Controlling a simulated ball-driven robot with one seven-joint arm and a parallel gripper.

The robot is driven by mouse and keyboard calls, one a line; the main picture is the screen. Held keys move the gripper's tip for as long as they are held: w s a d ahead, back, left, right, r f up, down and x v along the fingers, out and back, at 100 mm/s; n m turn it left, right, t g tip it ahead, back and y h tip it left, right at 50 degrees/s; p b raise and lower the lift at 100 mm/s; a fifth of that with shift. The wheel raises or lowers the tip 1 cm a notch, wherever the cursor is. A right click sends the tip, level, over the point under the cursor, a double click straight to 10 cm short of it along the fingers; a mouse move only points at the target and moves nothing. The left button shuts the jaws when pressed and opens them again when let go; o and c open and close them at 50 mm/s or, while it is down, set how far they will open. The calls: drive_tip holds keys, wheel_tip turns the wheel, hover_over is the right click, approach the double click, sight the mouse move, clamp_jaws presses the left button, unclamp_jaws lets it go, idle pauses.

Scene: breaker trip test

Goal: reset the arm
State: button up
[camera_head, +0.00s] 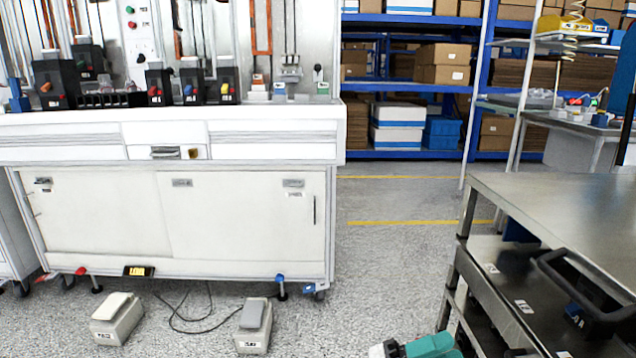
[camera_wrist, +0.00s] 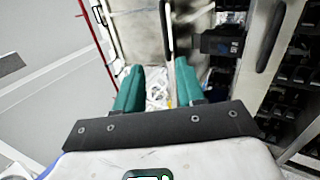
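My gripper (camera_wrist: 158,74) shows in the wrist view with two teal fingers on a dark crossbar. The fingers are apart, with nothing held between them. Beyond the gap are a pale panel and a patterned white patch, too blurred to name. In the head view, teal parts of my gripper (camera_head: 432,346) show at the bottom edge, low and just left of the steel cart (camera_head: 560,200). The rest of my arm is out of the head view.
A white test bench (camera_head: 250,215) with breakers (camera_head: 190,82) stands at left. Two foot pedals (camera_head: 118,318) (camera_head: 254,325) and a cable lie on the floor before it. Blue shelving (camera_head: 410,95) with boxes stands behind. Open floor (camera_head: 385,255) lies between bench and cart.

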drive_tip(key=s+d+f+g+y, duration=0.1)
drive_tip(key=s+d+f+y, duration=0.55)
drive_tip(key=s+f, duration=0.2)
drive_tip(key=s+d+f+y, duration=0.5)
drive_tip(key=s+d+f, duration=0.25)
drive_tip(key=f, duration=0.25)
drive_tip(key=s+a+f+t+y, duration=0.1)
drive_tip(key=s+f+y, duration=0.35)
drive_tip(key=s, duration=0.25)
drive_tip(key=s+a+f+t+y, duration=0.1)
drive_tip(key=s+a+f+y, duration=0.15)
drive_tip(key=s+y, duration=0.35)
drive_tip(key=s+a+r+t+y, duration=0.1)
drive_tip(key=s+a+r+y, duration=0.1)
drive_tip(key=s+a, duration=0.1)
wheel_tip(320, 180, up, 34)
drive_tip(key=p, duration=3.5)
drive_tip(key=shift+w+d, duration=0.15)
drive_tip(key=shift+d, duration=0.15)
